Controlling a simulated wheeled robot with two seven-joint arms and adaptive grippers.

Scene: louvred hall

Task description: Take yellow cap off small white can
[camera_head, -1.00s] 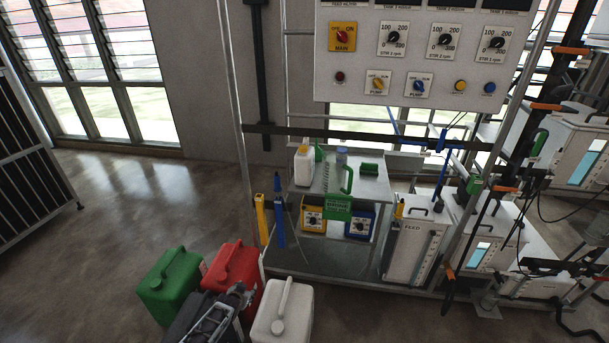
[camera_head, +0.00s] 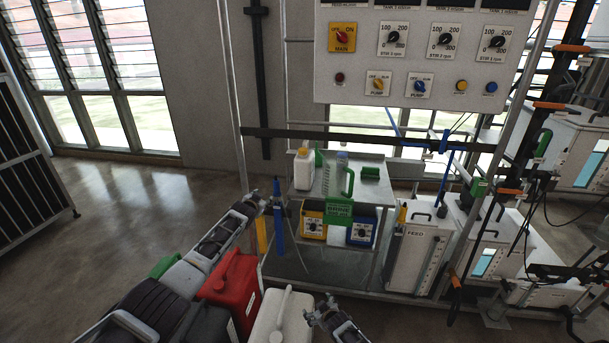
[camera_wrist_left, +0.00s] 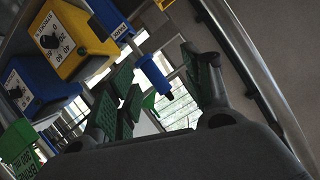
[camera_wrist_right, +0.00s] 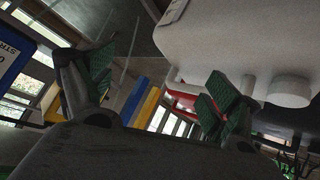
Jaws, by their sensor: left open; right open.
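The small white can (camera_head: 303,171) stands upright at the left end of the grey shelf. Its yellow cap (camera_head: 303,151) is on top. My left gripper (camera_head: 277,196) is open and empty, left of and lower than the can, close to the blue-handled upright tool. In the left wrist view its green-padded fingers (camera_wrist_left: 160,90) are spread, with the can not recognisable there. My right gripper (camera_head: 322,310) is low at the bottom of the head view, beside the big white canister (camera_head: 283,325). In the right wrist view its fingers (camera_wrist_right: 160,85) are apart and empty.
A measuring jug with a green handle (camera_head: 346,182) and a green block (camera_head: 370,172) share the shelf (camera_head: 385,190). Yellow (camera_head: 314,224) and blue (camera_head: 361,230) dial units sit below it. Red (camera_head: 232,283) and green (camera_head: 166,265) canisters stand on the floor.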

